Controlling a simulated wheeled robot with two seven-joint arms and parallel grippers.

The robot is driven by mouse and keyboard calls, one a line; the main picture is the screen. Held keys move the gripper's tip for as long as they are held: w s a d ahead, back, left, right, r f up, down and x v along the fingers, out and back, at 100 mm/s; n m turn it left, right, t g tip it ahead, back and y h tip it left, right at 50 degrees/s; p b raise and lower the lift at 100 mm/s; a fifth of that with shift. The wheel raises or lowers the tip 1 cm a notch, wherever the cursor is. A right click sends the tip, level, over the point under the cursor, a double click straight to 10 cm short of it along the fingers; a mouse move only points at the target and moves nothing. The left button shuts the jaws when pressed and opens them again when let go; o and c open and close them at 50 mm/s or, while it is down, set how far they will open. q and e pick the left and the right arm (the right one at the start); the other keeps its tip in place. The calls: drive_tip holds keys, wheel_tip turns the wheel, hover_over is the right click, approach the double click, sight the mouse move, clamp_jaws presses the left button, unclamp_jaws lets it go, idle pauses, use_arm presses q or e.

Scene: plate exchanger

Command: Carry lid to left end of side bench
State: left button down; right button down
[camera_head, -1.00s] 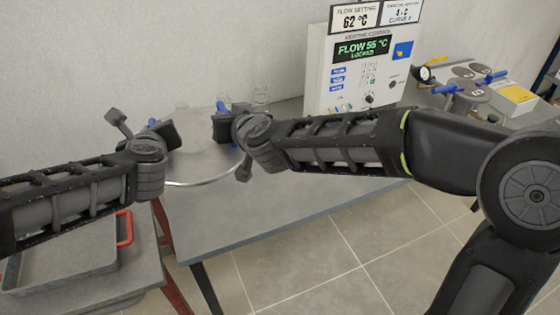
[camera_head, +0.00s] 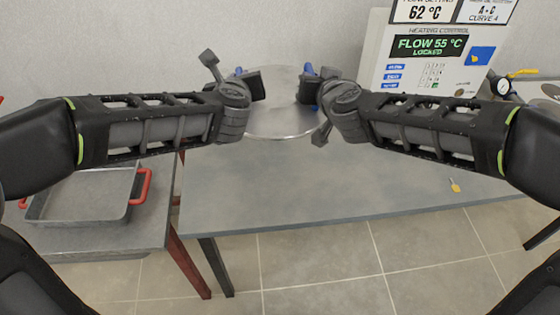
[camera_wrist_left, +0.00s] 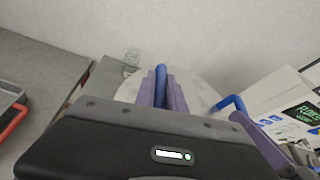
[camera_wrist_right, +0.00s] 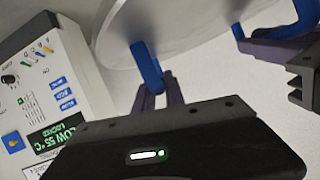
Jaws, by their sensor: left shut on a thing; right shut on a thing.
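The lid (camera_head: 280,120) is a round, grey metal disc with blue handles, held above a grey bench (camera_head: 330,190). My left gripper (camera_head: 255,85) is shut on a blue handle at the lid's left side; the left wrist view shows its purple fingers around this handle (camera_wrist_left: 161,80). My right gripper (camera_head: 312,90) is shut on the other handle, at the right side; the right wrist view shows that handle (camera_wrist_right: 148,68) between its fingers. The lid looks roughly level. The grippers hide parts of its rim. I cannot tell its exact height above the bench.
A lower bench with red legs (camera_head: 176,250) stands at left, bearing a grey tray (camera_head: 85,215) with red handles. A heating control panel (camera_head: 385,60) stands at right. A small yellow item (camera_head: 454,185) lies on the bench. A glass vessel (camera_wrist_left: 131,62) shows behind the lid.

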use_arm(q)
drive_tip(key=shift+r, duration=0.1)
use_arm(e)
drive_tip(key=shift+r, duration=0.1)
